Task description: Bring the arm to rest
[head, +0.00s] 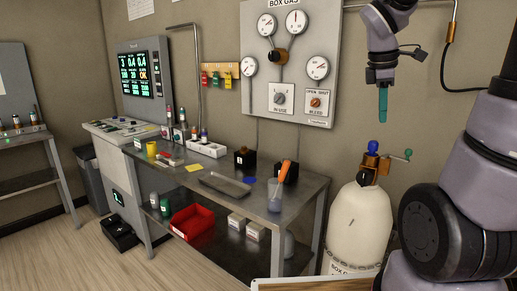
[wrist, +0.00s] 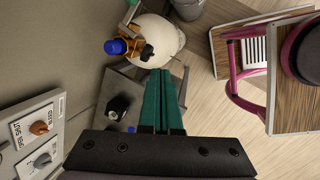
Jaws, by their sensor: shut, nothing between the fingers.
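My gripper (head: 383,103) hangs at the upper right in the head view, pointing down, in front of the wall and above the gas cylinder. Its green fingers (wrist: 163,100) lie together in the wrist view, shut and empty. My arm bends above it and shows again at the right edge of the head view. The fingertips touch nothing that I can see.
A cream gas cylinder (head: 360,225) with a blue-capped valve (head: 373,147) stands below my gripper. A gauge panel (head: 290,60) is on the wall to the left. A steel bench (head: 310,190) carries several small items. A stool (wrist: 285,70) shows in the wrist view.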

